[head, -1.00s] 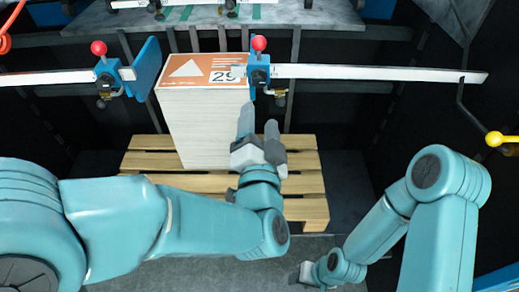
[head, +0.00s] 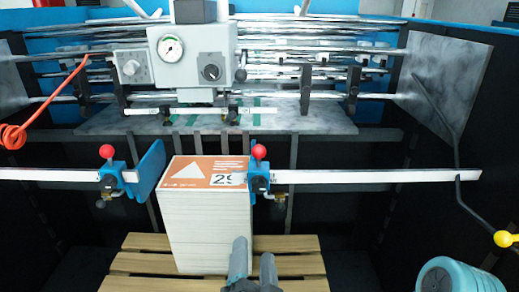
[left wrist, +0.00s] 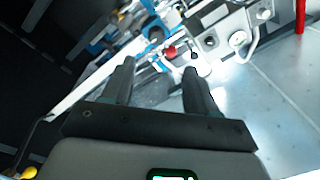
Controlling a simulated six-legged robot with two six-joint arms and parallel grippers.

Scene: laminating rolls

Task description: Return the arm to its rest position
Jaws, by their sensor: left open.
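My left gripper (head: 252,262) shows at the bottom middle of the head view, fingers pointing up and apart, with nothing between them. In the left wrist view its two fingers (left wrist: 158,92) are also spread and empty. In the head view it is in front of the lower right part of a tall stack of sheets (head: 207,230) with an orange and white top. I cannot tell the gap between them. Most of my left arm is out of view.
The stack stands on a wooden pallet (head: 290,267). A rail (head: 370,176) with blue clamps and red knobs (head: 259,152) crosses beside the stack's top. A grey box with a gauge (head: 185,62) and metal rollers lie behind. A yellow knob (head: 507,239) is at right.

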